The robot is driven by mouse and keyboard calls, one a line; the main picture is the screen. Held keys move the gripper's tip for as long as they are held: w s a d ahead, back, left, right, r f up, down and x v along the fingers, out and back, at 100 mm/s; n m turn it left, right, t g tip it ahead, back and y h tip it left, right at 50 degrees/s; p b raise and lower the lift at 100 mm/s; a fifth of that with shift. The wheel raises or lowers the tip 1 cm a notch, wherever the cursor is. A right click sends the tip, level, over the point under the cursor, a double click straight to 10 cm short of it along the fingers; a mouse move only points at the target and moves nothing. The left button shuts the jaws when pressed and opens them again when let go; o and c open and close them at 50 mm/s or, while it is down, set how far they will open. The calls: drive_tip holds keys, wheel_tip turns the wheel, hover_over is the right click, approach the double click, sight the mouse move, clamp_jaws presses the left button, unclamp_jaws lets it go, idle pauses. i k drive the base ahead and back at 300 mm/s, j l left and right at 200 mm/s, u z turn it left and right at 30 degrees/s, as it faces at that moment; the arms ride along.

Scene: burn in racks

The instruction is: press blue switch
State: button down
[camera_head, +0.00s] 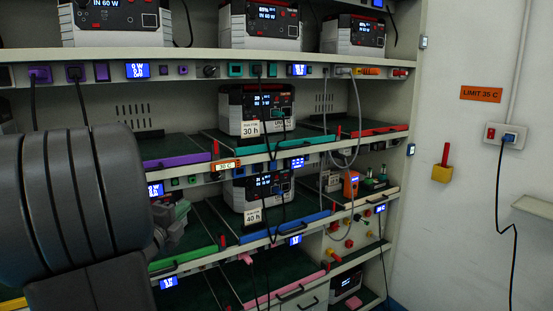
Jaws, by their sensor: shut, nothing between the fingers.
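No blue switch can be told apart for certain in the head view. A blue strip (290,228) runs along a shelf edge below the unit tagged 40 h. Small square sockets or buttons and lit blue displays (296,162) sit along the shelf rails, too small to tell as switches. My gripper (180,212) is shut and empty at the left, in front of the lower shelves and left of the blue strip. My dark grey arm hides the left part of the rack.
The rack (398,108) holds several power units, including one tagged 30 h (257,110). Cables hang in front of the shelves. On the right wall are an orange limit sign (481,94), an outlet with a blue plug (509,138) and a yellow box with a red lever (442,173).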

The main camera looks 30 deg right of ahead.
sight(272, 165)
drive_tip(key=l, duration=0.7)
drive_tip(key=i+l, duration=0.15)
drive_tip(key=l, duration=0.6)
